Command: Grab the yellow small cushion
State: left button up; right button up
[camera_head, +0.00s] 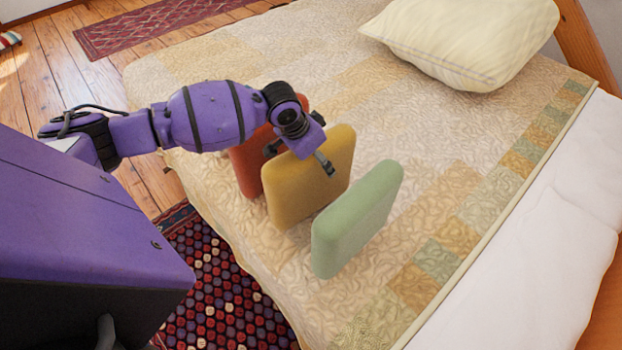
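The yellow small cushion (290,189) stands upright on the bed, between a red cushion (246,170) behind it and a green cushion (356,222) in front. My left gripper (299,157) is over its top edge, with the fingers spread. One finger shows on the red cushion's side, and the other overlaps the yellow cushion's face toward the green one. Contact with the cushion cannot be made out. The arm and gripper hide part of the red cushion and the yellow cushion's top. My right gripper is not in view.
The bed's quilt (440,145) is clear to the right of the cushions. A large cream pillow (462,38) lies at the back right. A patterned rug (215,290) lies on the floor at the bed's near left edge. A red rug (150,25) lies farther back.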

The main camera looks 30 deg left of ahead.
pick_arm(q)
jog(key=shift+f, duration=0.1)
jog(key=shift+c, duration=0.3)
jog(key=c, duration=1.9)
